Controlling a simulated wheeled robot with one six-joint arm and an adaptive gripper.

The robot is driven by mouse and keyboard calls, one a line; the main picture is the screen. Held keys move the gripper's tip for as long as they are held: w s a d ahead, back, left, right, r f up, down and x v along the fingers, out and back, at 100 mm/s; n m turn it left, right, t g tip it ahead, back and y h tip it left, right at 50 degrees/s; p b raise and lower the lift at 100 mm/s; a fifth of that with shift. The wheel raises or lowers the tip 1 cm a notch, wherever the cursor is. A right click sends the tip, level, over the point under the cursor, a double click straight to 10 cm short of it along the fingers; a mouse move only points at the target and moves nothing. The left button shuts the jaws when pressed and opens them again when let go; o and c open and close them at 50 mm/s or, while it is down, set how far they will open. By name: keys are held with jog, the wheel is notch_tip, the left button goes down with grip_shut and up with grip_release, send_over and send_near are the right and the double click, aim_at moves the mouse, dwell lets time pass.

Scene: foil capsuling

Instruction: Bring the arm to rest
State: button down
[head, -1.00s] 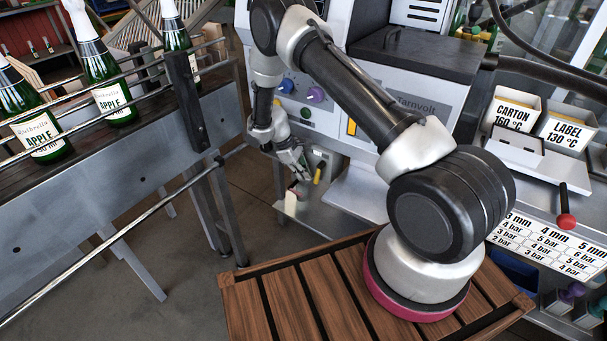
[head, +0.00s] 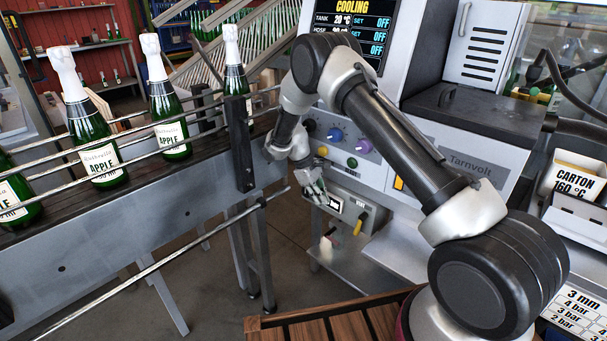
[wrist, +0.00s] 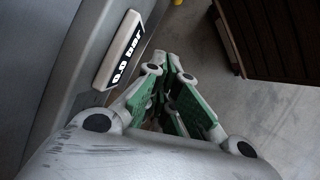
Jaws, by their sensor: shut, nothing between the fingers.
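My arm reaches from the lower right to the front of the grey machine (head: 470,165) in the head view. My gripper (head: 318,194) hangs in front of the machine's lower panel, beside a small pressure display (head: 335,204). In the wrist view the gripper's green-padded fingers (wrist: 168,74) are closed together with nothing held. The pressure display (wrist: 125,50) there reads 0.0 bar, close to the left of the fingers. I cannot tell whether the gripper touches the panel.
A conveyor (head: 110,225) with rails carries several green bottles (head: 95,140) on the left. A yellow lever (head: 360,223) sticks out right of my gripper. The machine's screen (head: 352,30) reads COOLING, with settings OFF. A slatted wooden surface (head: 335,328) lies below. Floor shows between conveyor and machine.

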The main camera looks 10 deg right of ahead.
jog(key=s+f+m+g, duration=0.1)
jog(key=s, duration=0.4)
jog(key=s+d+r+m+y, duration=0.1)
jog(key=s+d+r+m, duration=0.1)
jog(key=s+r, duration=0.45)
jog(key=s+d+r+m+y, duration=0.1)
jog(key=s+d+r, duration=0.2)
jog(key=r, duration=0.7)
jog(key=s+d+r+m+y, duration=0.1)
jog(key=s+d+r+m, duration=0.1)
jog(key=s+r, duration=0.45)
jog(key=s+d+r+m+t, duration=0.1)
jog(key=s+d+r+t, duration=0.2)
jog(key=s+r, duration=0.5)
jog(key=s+d+r+m+t+y, duration=0.1)
jog(key=s+d+r+m+t, duration=0.1)
jog(key=s+r, duration=0.7)
jog(key=shift+s+d+r+m+t, duration=0.25)
jog(key=shift+d+t, duration=0.5)
jog(key=shift+t, duration=0.65)
